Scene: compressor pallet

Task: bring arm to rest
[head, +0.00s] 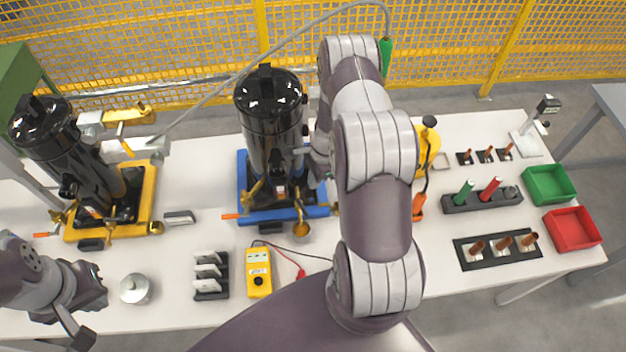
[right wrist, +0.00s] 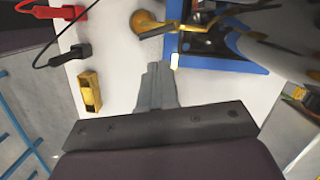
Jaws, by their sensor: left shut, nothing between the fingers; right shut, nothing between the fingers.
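My left gripper (head: 82,338) is at the lower left of the head view, over the table's front edge near a round silver lidded pot (head: 135,289). It is shut and empty. My right arm rises through the middle of the head view and bends back down beside the middle black compressor (head: 270,115); its gripper is mostly hidden there behind the arm. In the right wrist view my right gripper (right wrist: 157,70) is shut with nothing in it, above the white table. The blue pallet (right wrist: 215,50) lies just beyond its fingertips, to the upper right.
Another black compressor (head: 65,150) stands on a yellow pallet (head: 148,190) at left. A yellow meter (head: 258,272) and a rack (head: 210,276) sit near the front. Green (head: 549,186) and red (head: 573,228) bins are at right. A yellow mesh fence (head: 440,40) runs behind.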

